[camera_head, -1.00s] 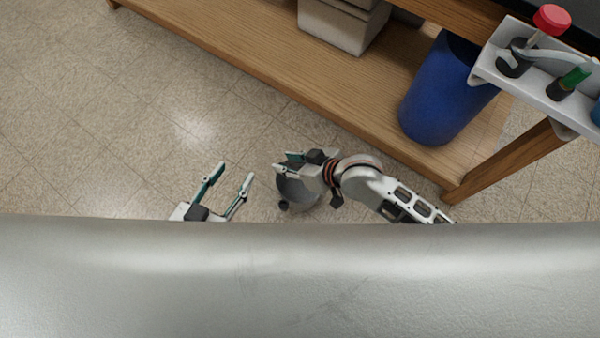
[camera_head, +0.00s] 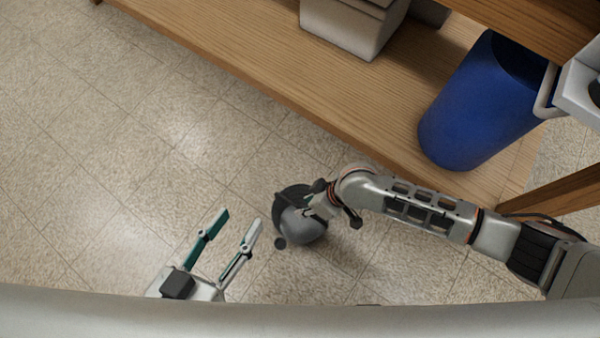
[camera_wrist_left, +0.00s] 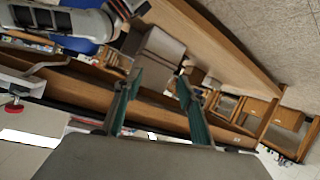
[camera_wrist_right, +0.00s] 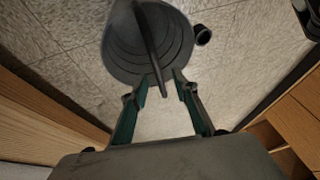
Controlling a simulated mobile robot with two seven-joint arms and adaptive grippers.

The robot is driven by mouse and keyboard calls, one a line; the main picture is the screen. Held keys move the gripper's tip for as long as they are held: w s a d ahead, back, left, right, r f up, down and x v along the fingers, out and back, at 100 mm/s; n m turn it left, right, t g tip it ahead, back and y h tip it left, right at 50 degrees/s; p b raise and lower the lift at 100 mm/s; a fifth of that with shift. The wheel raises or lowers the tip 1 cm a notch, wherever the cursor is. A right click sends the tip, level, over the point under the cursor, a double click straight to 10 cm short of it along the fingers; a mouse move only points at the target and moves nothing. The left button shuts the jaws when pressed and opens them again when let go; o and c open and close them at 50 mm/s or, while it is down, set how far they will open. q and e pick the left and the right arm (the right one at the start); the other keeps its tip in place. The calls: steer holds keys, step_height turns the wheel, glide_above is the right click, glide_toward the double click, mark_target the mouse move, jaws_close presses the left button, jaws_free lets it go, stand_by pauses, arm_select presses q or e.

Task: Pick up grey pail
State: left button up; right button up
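The grey pail (camera_head: 303,228) is near the floor beside the wooden shelf; its dark opening shows in the head view. The right wrist view shows the ringed inside of the pail (camera_wrist_right: 125,45), with a dark strip like its handle (camera_wrist_right: 150,40) across the opening. My right gripper (camera_head: 312,203) is at the pail's rim. Its fingertips (camera_wrist_right: 163,75) are apart, with the strip's lower end between them; I see no firm grip, though contact is unclear. My left gripper (camera_head: 238,217) is open and empty, left of the pail.
A small dark round object (camera_head: 280,243) is beside the pail. A blue bin (camera_head: 475,110) and a grey box (camera_head: 350,25) stand on the low wooden shelf (camera_head: 240,80). A wooden leg (camera_head: 550,190) is at right. Floor at left is clear.

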steer(key=f, duration=0.1)
steer(key=f+b, duration=0.1)
steer(key=f, duration=0.1)
steer(key=f+b, duration=0.1)
steer(key=shift+s+a+f, duration=0.15)
steer(key=shift+s+a, duration=0.2)
steer(key=shift+w+a+f+b, duration=0.15)
steer(key=shift+f+b, duration=0.1)
steer(key=shift+b, duration=0.05)
steer(key=shift+w+a, duration=0.1)
arm_select(q)
steer(key=d+n, duration=0.2)
steer(key=s+d+n, duration=0.1)
steer(key=shift+s+d+f+n, duration=0.1)
steer(key=shift+d+f+n, duration=0.1)
steer(key=shift+f+n, duration=0.15)
arm_select(e)
steer(key=shift+w+r, duration=0.1)
steer(key=shift+w, duration=0.1)
arm_select(q)
steer(key=shift+r, duration=0.1)
arm_select(e)
steer(key=shift+f, duration=0.25)
jaws_close()
